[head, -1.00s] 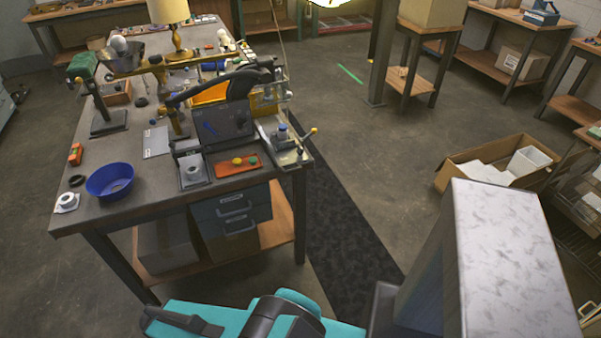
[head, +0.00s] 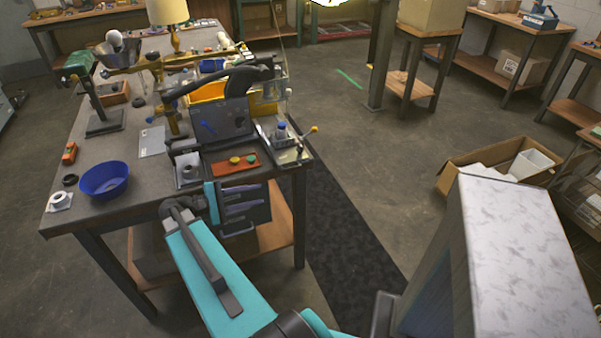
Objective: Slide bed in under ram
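A dark press-like machine (head: 222,122) with a long black lever arm stands on the near right part of the workbench. I take the small dark sliding plate (head: 177,186) at its front left to be the bed; a pale round part (head: 190,170) sits on it. The bed appears in front of the machine. The ram is not clear; dark parts above and behind the bed may include it.
An orange-red panel (head: 235,164) with yellow and green buttons lies right of the bed. A blue bowl (head: 104,180) and white ring part (head: 60,201) lie left. A bottle (head: 281,132) and lever (head: 308,138) are at the right. Drawers (head: 240,212) hang below the bench.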

